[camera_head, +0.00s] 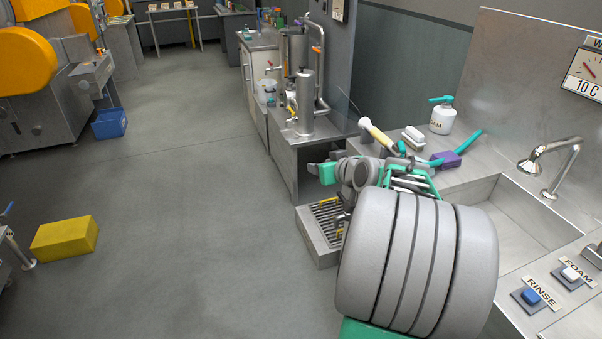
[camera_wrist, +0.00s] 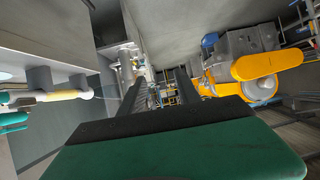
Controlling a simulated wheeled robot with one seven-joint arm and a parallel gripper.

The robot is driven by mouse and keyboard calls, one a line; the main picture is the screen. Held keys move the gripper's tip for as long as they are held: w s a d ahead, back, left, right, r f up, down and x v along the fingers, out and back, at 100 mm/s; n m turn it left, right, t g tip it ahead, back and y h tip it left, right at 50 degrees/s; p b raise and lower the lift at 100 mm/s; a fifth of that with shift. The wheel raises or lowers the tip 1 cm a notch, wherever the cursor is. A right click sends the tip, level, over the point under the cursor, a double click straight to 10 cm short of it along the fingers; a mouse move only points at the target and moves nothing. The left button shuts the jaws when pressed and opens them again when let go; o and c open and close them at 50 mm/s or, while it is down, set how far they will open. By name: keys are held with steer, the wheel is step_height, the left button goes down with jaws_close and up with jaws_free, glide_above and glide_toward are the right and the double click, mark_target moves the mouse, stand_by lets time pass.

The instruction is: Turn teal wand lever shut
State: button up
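The wand (camera_head: 378,134), with a yellow and pale barrel, lies at the back edge of the steel counter, just beyond my arm. A small teal part (camera_head: 402,147) at its rear end looks like the lever; its turn position is too small to tell. A thin pale line runs from the wand's tip. In the wrist view the wand (camera_wrist: 62,95) shows at the left, with teal pieces at the left edge. My gripper (camera_wrist: 159,80) has its two dark fingers apart with nothing between them. It is off to the side of the wand, not touching it.
A purple block with a teal handle (camera_head: 446,159), a brush (camera_head: 413,137) and a foam bottle (camera_head: 441,118) stand close behind the wand. The sink (camera_head: 500,215) and tap (camera_head: 555,160) are at the right. A drain grate (camera_head: 325,222) lies below my arm. Open floor (camera_head: 200,200) spreads left.

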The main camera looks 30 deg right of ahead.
steer(key=a+n+g+y, duration=0.1)
steer(key=a, duration=0.6)
steer(key=shift+s+g+p, duration=0.2)
steer(key=shift+g+p, duration=0.1)
steer(key=shift+p, duration=0.1)
steer(key=shift+a+f, duration=0.1)
